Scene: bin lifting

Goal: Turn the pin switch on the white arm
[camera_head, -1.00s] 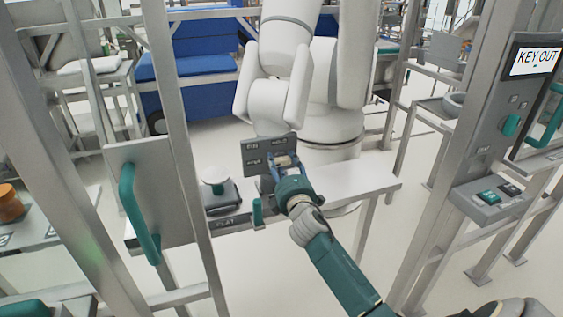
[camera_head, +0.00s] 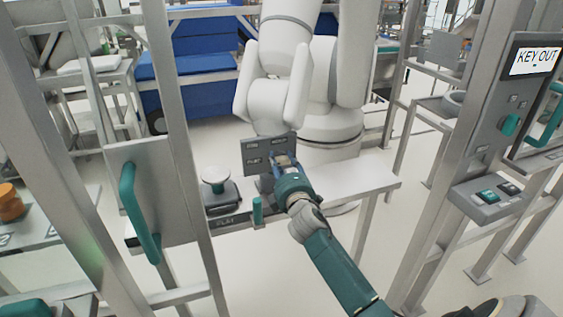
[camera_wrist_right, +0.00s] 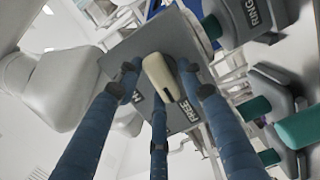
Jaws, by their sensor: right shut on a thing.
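The white arm (camera_head: 283,85) stands behind a light table in the head view. A dark labelled panel (camera_head: 255,158) is in front of its lower part. The pin switch shows in the right wrist view as a beige lever (camera_wrist_right: 160,75) on the dark plate (camera_wrist_right: 180,45), with a label reading "FREE" beside it. My right gripper (camera_head: 285,162) is at the panel. In the right wrist view its blue fingers (camera_wrist_right: 158,85) are around the beige lever and shut on it. The fingers hide part of the lever in the head view. My left gripper is not in view.
A white button on a dark base (camera_head: 216,182) and a small green handle (camera_head: 257,211) are at the table's (camera_head: 350,181) left part. Metal posts (camera_head: 180,130) stand at left. A control box with a "KEY OUT" screen (camera_head: 535,61) is on the right frame.

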